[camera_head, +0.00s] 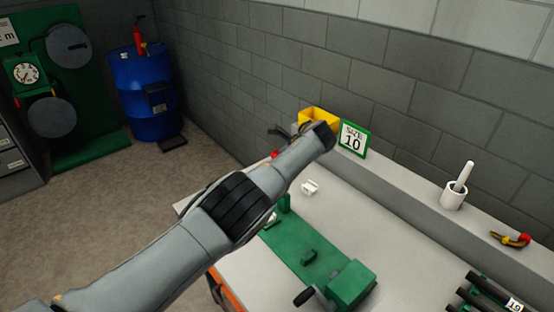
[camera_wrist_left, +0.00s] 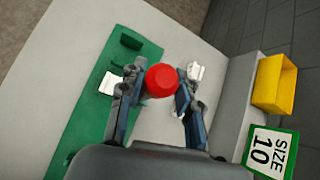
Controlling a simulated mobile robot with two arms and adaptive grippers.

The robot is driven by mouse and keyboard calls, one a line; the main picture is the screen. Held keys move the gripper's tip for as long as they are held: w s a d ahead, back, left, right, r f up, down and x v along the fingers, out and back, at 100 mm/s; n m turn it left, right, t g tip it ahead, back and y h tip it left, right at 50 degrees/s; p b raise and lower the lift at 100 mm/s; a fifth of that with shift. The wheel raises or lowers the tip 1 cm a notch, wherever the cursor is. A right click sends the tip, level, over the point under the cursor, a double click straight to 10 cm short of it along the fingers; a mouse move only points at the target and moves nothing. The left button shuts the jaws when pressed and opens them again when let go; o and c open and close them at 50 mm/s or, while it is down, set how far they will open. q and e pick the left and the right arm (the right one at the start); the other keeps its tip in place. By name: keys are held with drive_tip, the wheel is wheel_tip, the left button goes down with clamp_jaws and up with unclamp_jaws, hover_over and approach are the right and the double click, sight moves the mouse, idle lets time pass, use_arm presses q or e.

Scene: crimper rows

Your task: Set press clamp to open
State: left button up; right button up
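A green press base (camera_head: 300,250) lies on the pale bench, with a green block and a black-handled crank (camera_head: 303,297) at its near end. It also shows as a green strip in the left wrist view (camera_wrist_left: 95,120). A red ball knob (camera_wrist_left: 162,80) sits between the fingertips of my left gripper (camera_wrist_left: 160,78). Both fingers look close to its sides; I cannot tell whether they touch it. In the head view my own arm hides most of the gripper, and only a bit of the red knob (camera_head: 275,154) shows. The clamp's position is not clear. My right gripper is not in view.
A yellow bin (camera_head: 318,116) and a "SIZE 10" sign (camera_head: 353,139) stand on the back ledge. A small white block (camera_head: 310,188) lies on the bench. A white mortar (camera_head: 453,195) and dark rods (camera_head: 490,295) are at right. A blue barrel (camera_head: 142,95) stands on the floor.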

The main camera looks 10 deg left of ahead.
use_arm(q)
drive_tip(key=shift+o, duration=1)
drive_tip(key=shift+d, duration=0.1)
drive_tip(key=shift+w, duration=0.1)
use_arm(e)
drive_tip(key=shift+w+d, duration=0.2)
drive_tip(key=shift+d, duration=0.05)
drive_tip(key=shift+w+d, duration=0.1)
use_arm(q)
drive_tip(key=shift+r, duration=0.1)
drive_tip(key=shift+v, duration=0.95)
drive_tip(key=v, duration=1)
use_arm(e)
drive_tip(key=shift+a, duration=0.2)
use_arm(q)
drive_tip(key=shift+d, duration=0.1)
